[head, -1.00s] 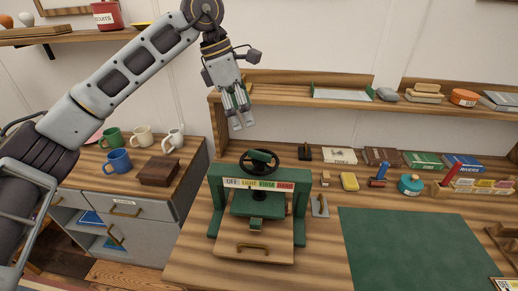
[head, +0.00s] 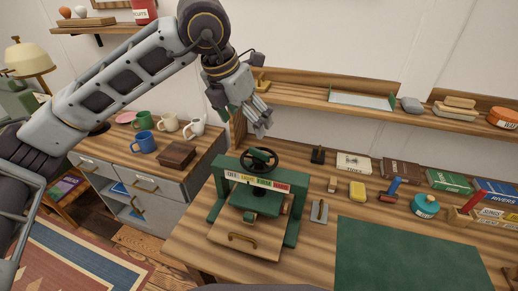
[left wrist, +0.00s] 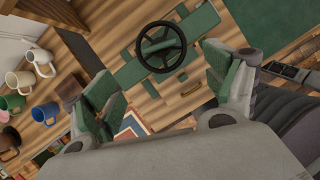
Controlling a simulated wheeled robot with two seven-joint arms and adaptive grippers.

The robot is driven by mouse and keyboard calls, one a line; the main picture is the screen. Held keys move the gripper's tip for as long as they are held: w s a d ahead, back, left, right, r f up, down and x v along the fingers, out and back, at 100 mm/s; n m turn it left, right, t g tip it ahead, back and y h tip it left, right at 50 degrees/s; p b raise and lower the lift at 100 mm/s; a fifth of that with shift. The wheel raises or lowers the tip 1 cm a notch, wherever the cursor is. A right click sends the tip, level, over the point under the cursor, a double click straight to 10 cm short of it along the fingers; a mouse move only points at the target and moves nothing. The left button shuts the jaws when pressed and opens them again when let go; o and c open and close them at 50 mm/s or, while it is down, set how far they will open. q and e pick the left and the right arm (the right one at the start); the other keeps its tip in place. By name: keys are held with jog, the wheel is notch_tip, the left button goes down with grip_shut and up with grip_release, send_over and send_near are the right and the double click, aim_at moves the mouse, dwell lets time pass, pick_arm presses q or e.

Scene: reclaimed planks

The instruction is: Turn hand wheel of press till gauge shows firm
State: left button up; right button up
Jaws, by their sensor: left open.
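The green press (head: 297,205) stands on the wooden workbench, with a gauge strip (head: 256,180) of coloured labels across its top beam. Its black hand wheel (head: 258,160) sits above the beam. I cannot make out a pointer on the strip. My left gripper (head: 262,130) is open and empty, just above and behind the wheel in the head view. In the left wrist view the wheel (left wrist: 161,27) shows beyond and between the spread green-padded fingers of my left gripper (left wrist: 168,100), apart from them. My right gripper is not in view.
A green mat (head: 405,255) lies right of the press. A grey scraper-like tool (head: 319,211), a yellow block (head: 357,191), books (head: 400,171) and a teal round container (head: 425,205) lie nearby. A shelf (head: 300,100) runs behind. Mugs (head: 143,142) stand on the left cabinet.

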aim_at(259, 151)
pick_arm(q)
jog(key=shift+s+a, duration=0.1)
jog(key=shift+f, duration=0.15)
dwell(0.3)
jog(key=shift+x, duration=6.8)
jog(key=c, duration=1)
